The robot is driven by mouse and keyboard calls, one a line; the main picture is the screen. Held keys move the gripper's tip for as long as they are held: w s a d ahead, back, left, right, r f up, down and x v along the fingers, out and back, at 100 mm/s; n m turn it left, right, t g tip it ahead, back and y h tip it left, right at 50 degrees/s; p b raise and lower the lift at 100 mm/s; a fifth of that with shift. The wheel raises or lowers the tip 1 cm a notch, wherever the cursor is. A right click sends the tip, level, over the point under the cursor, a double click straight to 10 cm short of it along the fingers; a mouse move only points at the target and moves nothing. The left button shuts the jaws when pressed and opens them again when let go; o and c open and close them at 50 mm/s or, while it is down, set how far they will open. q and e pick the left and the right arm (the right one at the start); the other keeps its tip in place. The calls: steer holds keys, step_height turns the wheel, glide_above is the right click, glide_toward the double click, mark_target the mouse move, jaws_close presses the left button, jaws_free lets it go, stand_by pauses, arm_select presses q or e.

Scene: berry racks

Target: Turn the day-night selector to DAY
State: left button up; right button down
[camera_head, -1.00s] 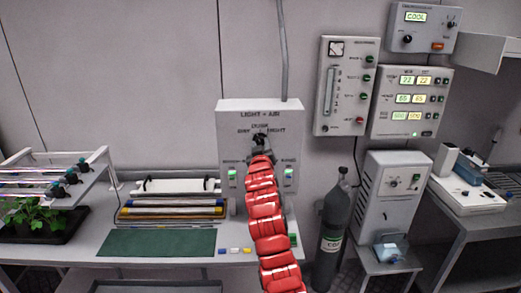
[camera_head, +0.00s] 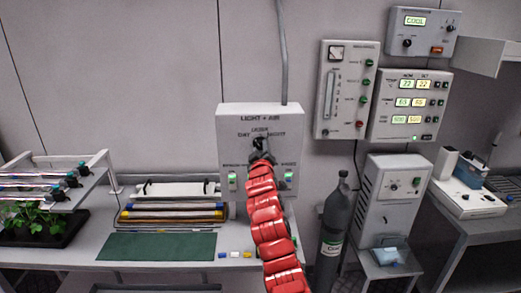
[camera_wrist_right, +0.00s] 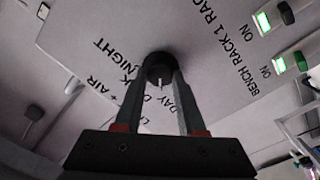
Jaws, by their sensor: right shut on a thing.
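The day-night selector is a round black knob (camera_wrist_right: 160,66) on the white LIGHT + AIR panel (camera_head: 234,125), with DAY, DUSK and NIGHT printed around it. In the wrist view my right gripper (camera_wrist_right: 160,78) has one finger on each side of the knob and is shut on it. A small pale mark shows on the knob between the fingers; I cannot tell surely which word it points to. In the head view my right gripper (camera_head: 260,147) is at the knob and covers most of it. My left gripper is not in view.
Below the selector, a lit green switch (camera_head: 232,180) and another (camera_head: 289,176) flank my red arm. A bench with a dark green mat (camera_head: 157,246) lies below left. A grey gas cylinder (camera_head: 333,225) stands right of the panel.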

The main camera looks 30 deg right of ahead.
steer(key=shift+f, duration=0.1)
steer(key=c, duration=0.5)
jaws_free()
steer(key=shift+s+a, duration=0.25)
steer(key=shift+s, duration=0.2)
steer(key=b+v, duration=0.5)
steer(key=v, duration=1.1)
steer(key=shift+b, duration=0.35)
steer(key=shift+s+a, duration=0.1)
